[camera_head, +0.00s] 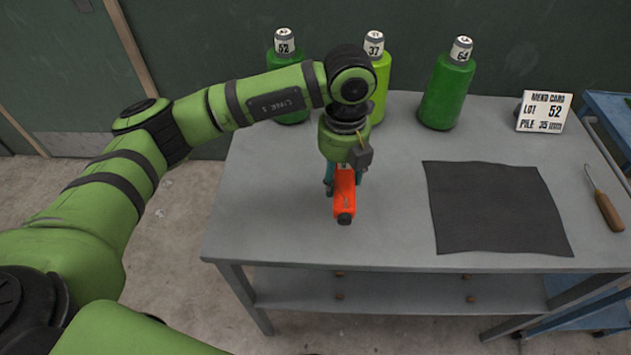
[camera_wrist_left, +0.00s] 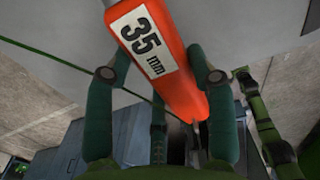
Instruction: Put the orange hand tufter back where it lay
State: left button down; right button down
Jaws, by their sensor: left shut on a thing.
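The orange hand tufter (camera_head: 345,195) is held by my left gripper (camera_head: 343,186) over the left part of the grey table (camera_head: 270,190). The gripper points down, with its fingers on either side of the tufter. In the left wrist view the orange body (camera_wrist_left: 177,90) lies between the two green fingers and carries a white label reading 35 mm. I cannot tell from these views whether the tufter touches the table top. My right gripper is in neither view.
Green bottles marked 52 (camera_head: 291,75), 37 (camera_head: 380,80) and 64 (camera_head: 447,90) stand along the table's back. A dark cloth (camera_head: 495,208) lies at the right. A sign (camera_head: 543,112) reads LOT 52, PILE 35 mm. A wooden-handled hook (camera_head: 608,211) lies at the right edge.

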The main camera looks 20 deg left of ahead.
pick_arm(q)
jog(key=p, duration=0.2)
send_over(315, 195)
notch_tip(315, 195, down, 3)
jog(key=shift+d+f, duration=0.1)
notch_tip(315, 195, down, 4)
jog(key=shift+r+p, duration=0.2)
jog(key=shift+p, duration=0.4)
jog(key=shift+f, duration=0.25)
jog(key=shift+f, duration=0.1)
jog(key=shift+f, duration=0.15)
jog(key=shift+c, duration=2.1)
grip_release()
